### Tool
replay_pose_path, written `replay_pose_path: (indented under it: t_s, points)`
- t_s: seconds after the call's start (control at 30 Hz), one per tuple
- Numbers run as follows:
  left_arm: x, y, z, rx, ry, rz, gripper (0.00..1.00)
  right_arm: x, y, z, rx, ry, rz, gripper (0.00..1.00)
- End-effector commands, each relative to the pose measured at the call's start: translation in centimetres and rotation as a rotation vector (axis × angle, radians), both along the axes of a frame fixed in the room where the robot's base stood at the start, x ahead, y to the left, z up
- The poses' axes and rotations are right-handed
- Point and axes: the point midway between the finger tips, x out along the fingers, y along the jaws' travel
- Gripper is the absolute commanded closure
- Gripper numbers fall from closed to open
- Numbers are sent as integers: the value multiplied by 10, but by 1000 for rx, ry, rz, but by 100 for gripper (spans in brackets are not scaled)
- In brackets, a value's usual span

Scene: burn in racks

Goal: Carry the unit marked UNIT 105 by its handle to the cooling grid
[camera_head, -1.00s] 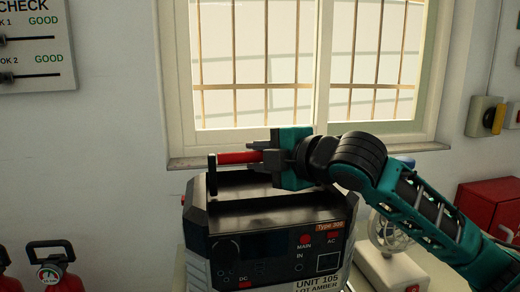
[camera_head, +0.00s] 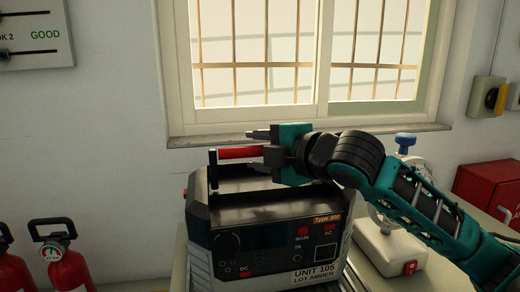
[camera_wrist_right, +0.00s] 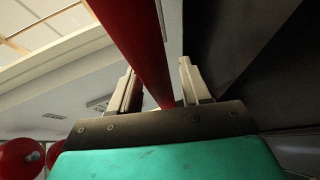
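The dark unit marked UNIT 105 (camera_head: 272,236) stands upright at the centre of the head view, its label front facing me. Its red handle (camera_head: 240,152) runs across above its top and also shows in the right wrist view (camera_wrist_right: 146,50). My right gripper (camera_head: 257,150) is at the right part of the handle. Its two fingers (camera_wrist_right: 160,88) are apart, one on each side of the bar, with gaps visible. My left gripper is not in view. The unit's underside is out of frame, and I cannot clearly make out the cooling grid.
A white device with a red switch (camera_head: 392,250) stands right of the unit, partly behind my right arm. A red box (camera_head: 485,188) is at the far right. Red fire extinguishers (camera_head: 68,262) stand lower left. A barred window (camera_head: 310,60) and its sill are behind.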

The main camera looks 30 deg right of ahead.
Motion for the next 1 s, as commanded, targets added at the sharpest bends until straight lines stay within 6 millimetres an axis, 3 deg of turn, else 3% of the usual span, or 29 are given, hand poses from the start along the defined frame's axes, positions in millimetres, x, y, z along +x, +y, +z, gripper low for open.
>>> replay_pose_path:
  t_s: [0.37, 0.77, 1.0]
  points:
    - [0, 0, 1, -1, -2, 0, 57, -2, -1, 2, -1, 0, -1, 47]
    - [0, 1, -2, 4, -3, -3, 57, -59, -16, 12, -9, 1, 0, 47]
    - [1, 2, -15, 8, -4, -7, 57, -84, -23, 16, -6, 1, -2, 47]
